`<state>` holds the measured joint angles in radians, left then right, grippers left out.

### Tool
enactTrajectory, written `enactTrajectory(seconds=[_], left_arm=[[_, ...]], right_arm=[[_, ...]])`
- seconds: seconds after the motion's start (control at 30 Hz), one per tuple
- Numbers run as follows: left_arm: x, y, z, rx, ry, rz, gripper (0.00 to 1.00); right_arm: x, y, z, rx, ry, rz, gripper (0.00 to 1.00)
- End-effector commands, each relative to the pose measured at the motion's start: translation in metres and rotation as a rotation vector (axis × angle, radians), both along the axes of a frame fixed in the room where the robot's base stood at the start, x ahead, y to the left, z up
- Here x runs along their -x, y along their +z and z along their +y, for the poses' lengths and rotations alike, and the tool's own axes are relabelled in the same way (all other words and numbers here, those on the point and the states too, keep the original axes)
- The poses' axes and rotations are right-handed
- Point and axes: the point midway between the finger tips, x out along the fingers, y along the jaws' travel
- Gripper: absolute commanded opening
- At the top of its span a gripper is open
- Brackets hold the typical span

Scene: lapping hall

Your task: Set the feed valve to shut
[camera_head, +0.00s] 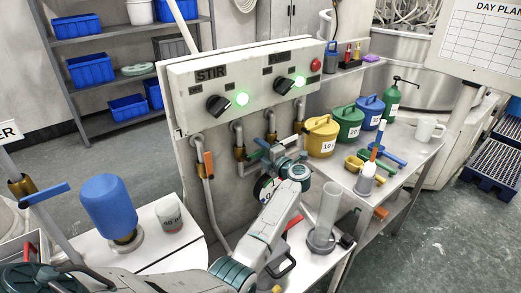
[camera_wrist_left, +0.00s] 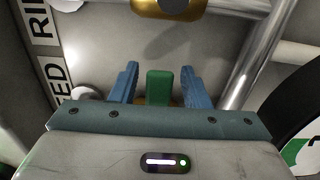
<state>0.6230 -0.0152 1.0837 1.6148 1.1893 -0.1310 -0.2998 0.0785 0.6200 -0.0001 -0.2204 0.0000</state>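My left gripper (camera_head: 262,160) is at the pipes below the control panel. In the left wrist view its two blue fingers (camera_wrist_left: 159,84) stand open on either side of a green handle (camera_wrist_left: 158,88), with a gap showing on each side. The green handle (camera_head: 257,154) is partly hidden by the gripper in the head view. A label reading FEED (camera_wrist_left: 57,88) is left of the handle in the wrist view, with part of another label (camera_wrist_left: 41,25) above it. The handle's full lever and its setting are hidden. My right gripper is not in view.
The panel (camera_head: 245,82) has two black knobs with lit green lamps. An orange-handled valve (camera_head: 208,164) is left of the gripper. Coloured cans, including a yellow one (camera_head: 321,136), stand on the right bench.

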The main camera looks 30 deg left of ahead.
Motion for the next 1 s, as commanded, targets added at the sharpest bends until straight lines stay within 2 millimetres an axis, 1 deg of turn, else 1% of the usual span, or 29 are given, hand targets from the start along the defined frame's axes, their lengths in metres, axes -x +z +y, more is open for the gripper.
enactTrajectory(seconds=[0.23,0.33,0.47,0.7,0.8,0.9,1.0], left_arm=[[0.0,0.001,-0.001,-0.001,0.0,-0.001,0.42],[0.003,-0.001,-0.008,0.0,-0.001,-0.002,0.42],[0.011,-0.003,-0.028,0.003,-0.001,-0.003,0.42],[0.03,-0.004,-0.073,0.004,-0.002,-0.002,0.42],[0.035,-0.003,-0.087,0.003,-0.001,-0.001,0.42],[0.039,-0.001,-0.095,0.002,-0.001,-0.001,0.42],[0.041,0.0,-0.1,0.0,0.0,-0.001,0.42]], right_arm=[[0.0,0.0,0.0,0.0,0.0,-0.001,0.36],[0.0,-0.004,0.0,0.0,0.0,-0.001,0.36],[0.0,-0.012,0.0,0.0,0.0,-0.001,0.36],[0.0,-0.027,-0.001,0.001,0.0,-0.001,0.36],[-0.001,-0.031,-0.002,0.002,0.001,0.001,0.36],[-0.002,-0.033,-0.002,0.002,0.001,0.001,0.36],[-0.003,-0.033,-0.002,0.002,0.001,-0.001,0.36]])
